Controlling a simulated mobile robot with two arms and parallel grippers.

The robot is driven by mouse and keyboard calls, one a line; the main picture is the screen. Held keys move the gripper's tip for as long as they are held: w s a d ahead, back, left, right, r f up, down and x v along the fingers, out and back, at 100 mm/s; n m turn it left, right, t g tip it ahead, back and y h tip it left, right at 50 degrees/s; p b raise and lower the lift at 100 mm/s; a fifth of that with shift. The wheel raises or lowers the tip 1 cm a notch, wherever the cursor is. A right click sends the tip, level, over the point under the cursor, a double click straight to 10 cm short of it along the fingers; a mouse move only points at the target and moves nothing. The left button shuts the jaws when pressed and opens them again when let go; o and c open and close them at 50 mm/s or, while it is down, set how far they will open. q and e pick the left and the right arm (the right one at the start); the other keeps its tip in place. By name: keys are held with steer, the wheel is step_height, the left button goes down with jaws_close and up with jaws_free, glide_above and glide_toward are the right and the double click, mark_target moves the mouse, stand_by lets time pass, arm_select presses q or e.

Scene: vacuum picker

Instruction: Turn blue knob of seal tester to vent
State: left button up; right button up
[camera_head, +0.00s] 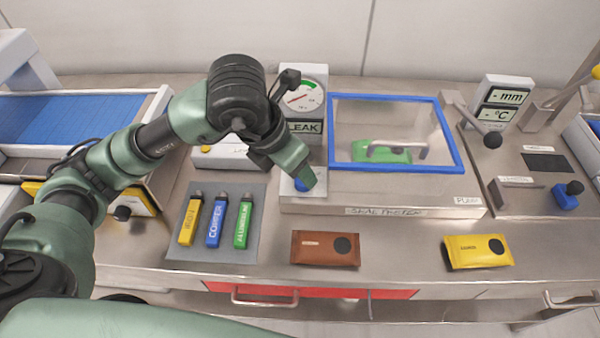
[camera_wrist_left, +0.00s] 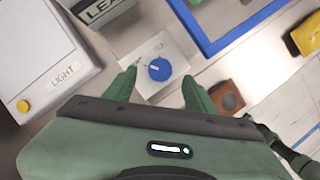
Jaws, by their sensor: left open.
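The seal tester (camera_head: 390,211) is a steel box with a blue-framed clear lid (camera_head: 440,140) and a green pouch (camera_head: 375,155) under the lid. Its gauge (camera_head: 303,98) has a red needle and a LEAK sign (camera_head: 304,127). The blue knob (camera_head: 303,185) is on a pale plate at the tester's left end, partly covered by my left gripper (camera_head: 300,183). In the left wrist view the blue knob (camera_wrist_left: 159,69) shows a white pointer mark and lies ahead of the open fingers of my left gripper (camera_wrist_left: 163,85), between their tips. Contact is not visible. My right gripper is not seen.
A grey mat (camera_head: 215,250) holds yellow, blue and green labelled sticks at the left. A brown pouch (camera_head: 310,255) and a yellow pouch (camera_head: 465,255) lie in front of the tester. A box labelled LIGHT (camera_wrist_left: 50,60) stands left of the knob. A measuring station (camera_head: 505,95) stands at the right.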

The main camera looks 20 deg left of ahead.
arm_select(q)
steer(key=shift+v, duration=1.7)
